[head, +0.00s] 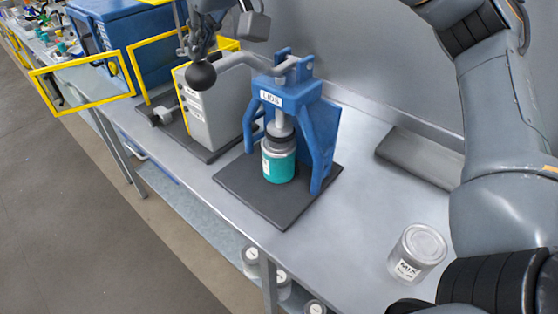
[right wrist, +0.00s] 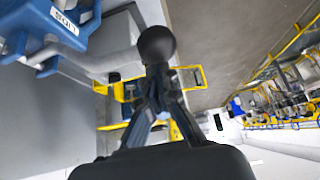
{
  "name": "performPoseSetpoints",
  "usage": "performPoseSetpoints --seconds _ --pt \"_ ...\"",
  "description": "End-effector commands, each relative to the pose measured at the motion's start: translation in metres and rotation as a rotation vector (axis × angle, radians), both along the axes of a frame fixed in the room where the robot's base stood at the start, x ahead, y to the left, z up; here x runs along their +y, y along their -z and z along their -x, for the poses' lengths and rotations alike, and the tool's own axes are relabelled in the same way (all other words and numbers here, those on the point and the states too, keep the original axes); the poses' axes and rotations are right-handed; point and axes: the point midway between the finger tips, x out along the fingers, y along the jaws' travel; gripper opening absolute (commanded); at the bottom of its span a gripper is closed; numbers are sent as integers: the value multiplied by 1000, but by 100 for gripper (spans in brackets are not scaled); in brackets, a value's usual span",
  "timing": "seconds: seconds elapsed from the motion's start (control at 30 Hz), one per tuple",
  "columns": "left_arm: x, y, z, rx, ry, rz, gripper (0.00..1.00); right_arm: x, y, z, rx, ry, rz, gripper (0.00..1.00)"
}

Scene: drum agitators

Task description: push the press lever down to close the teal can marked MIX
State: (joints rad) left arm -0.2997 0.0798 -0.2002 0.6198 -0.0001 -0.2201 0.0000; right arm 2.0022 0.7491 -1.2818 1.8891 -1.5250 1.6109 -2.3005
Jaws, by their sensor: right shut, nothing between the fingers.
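The blue press (head: 269,84), labelled LIDS, stands on a dark base plate. Its grey lever (head: 235,60) reaches left to a black ball knob (head: 201,75) and looks raised. The teal can (head: 279,164) stands upright under the plunger, with a dark piece over its top; its label is turned aside and unreadable. My right gripper (head: 188,48) is shut and empty just above the knob. In the right wrist view its fingertips (right wrist: 158,72) overlap the knob (right wrist: 157,44); I cannot tell whether they touch. My left gripper is out of view.
A grey can marked MIX (head: 417,253) stands on the bench at the right. A grey box machine (head: 208,108) with a yellow-framed guard (head: 80,80) is left of the press. A flat grey block (head: 420,158) lies near the wall.

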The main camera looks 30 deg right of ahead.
Motion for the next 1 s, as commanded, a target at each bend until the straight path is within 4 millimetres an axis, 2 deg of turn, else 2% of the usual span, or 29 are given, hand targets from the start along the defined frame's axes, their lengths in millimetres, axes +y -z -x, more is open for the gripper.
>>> performPoseSetpoints --seconds 0.5,1.0 --pt "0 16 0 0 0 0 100 4 20 2 0 0 2 0" --pt "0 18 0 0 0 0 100 4 23 2 2 1 1 0"
